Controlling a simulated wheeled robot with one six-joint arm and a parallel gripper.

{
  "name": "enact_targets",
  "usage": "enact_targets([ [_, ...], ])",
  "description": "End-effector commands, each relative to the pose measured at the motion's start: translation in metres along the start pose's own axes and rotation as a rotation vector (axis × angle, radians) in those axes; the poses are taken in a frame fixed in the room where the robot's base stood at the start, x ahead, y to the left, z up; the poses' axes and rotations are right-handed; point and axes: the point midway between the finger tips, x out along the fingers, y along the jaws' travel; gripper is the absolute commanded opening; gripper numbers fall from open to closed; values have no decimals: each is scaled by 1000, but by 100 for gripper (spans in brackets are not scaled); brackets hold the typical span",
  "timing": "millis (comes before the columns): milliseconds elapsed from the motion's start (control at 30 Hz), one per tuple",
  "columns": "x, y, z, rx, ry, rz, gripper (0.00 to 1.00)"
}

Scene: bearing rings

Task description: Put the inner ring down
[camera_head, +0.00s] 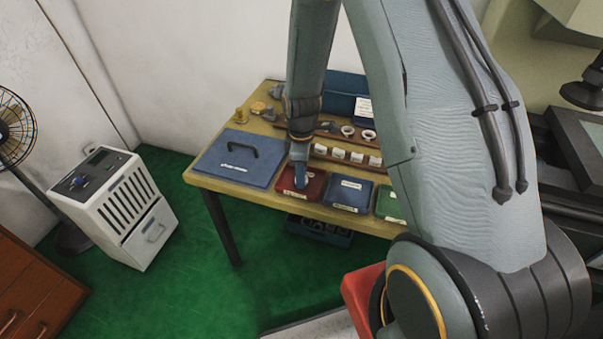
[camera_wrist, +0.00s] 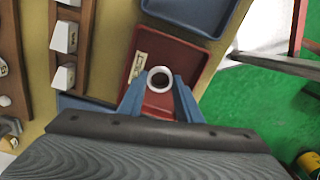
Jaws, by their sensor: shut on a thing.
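The inner ring (camera_wrist: 160,69) is a small pale ring with a dark hole, seen in the wrist view. My gripper (camera_wrist: 160,79) is shut on it, with one blue finger on each side. The ring is over the red tray (camera_wrist: 148,42), which has a pale label at its side. I cannot tell whether the ring touches the tray floor. In the head view my gripper (camera_head: 301,178) reaches down into the area of the red tray (camera_head: 314,190), and the ring is hidden there.
A blue tray (camera_head: 349,190) and a green tray (camera_head: 385,205) stand to the right of the red one. Behind are wooden racks with white blocks (camera_head: 338,153) and two white rings (camera_head: 368,135).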

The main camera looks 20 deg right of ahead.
Motion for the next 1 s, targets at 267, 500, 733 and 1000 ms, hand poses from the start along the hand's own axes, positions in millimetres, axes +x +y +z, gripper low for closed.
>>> enact_targets([
  [267, 2, 0, 0, 0, 0, 0, 5],
  [500, 2, 0, 0, 0, 0, 0, 50],
  [733, 1, 0, 0, 0, 0, 0, 50],
  [1000, -24, 1, -1, 0, 2, 4, 50],
])
